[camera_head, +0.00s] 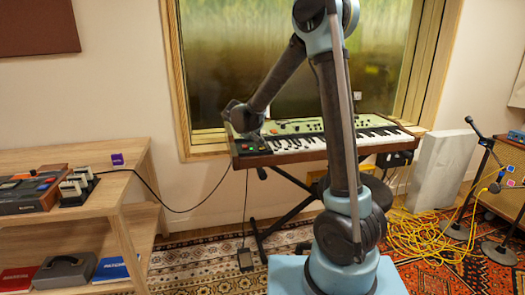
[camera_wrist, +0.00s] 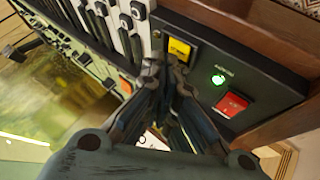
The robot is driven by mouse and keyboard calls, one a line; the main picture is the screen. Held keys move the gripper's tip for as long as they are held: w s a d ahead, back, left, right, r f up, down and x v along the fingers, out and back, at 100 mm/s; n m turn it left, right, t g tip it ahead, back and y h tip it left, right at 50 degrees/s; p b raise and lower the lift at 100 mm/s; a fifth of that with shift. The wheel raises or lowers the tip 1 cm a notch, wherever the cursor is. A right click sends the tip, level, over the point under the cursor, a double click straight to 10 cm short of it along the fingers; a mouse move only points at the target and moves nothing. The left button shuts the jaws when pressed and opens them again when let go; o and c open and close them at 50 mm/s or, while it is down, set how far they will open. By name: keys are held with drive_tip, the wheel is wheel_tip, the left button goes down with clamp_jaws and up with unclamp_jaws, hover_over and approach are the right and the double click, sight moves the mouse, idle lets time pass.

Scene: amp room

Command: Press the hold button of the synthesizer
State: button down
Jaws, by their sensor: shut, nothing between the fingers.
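The synthesizer (camera_head: 301,127) stands on a dark stand under the window, keys toward the front. My gripper (camera_head: 245,128) is over its left end and shut, with nothing held. In the wrist view my gripper (camera_wrist: 172,72) is shut over the dark side panel (camera_wrist: 255,62). A yellow button (camera_wrist: 179,49) sits just beyond the fingertips; I cannot read its label or tell whether the tips touch the panel. A lit green lamp (camera_wrist: 219,79) and a red switch (camera_wrist: 232,104) lie to the right. My fingers hide part of the panel.
A wooden shelf (camera_head: 119,188) with other gear stands at the left. A microphone stand (camera_head: 470,190) and an amplifier (camera_head: 505,175) stand at the right. A yellow cable (camera_head: 425,235) lies coiled on the patterned rug (camera_head: 210,270).

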sight(261, 148)
drive_tip(key=shift+f, duration=0.45)
idle(0.7)
drive_tip(key=shift+r, duration=0.5)
drive_tip(key=shift+r, duration=0.1)
drive_tip(key=shift+r, duration=2.95)
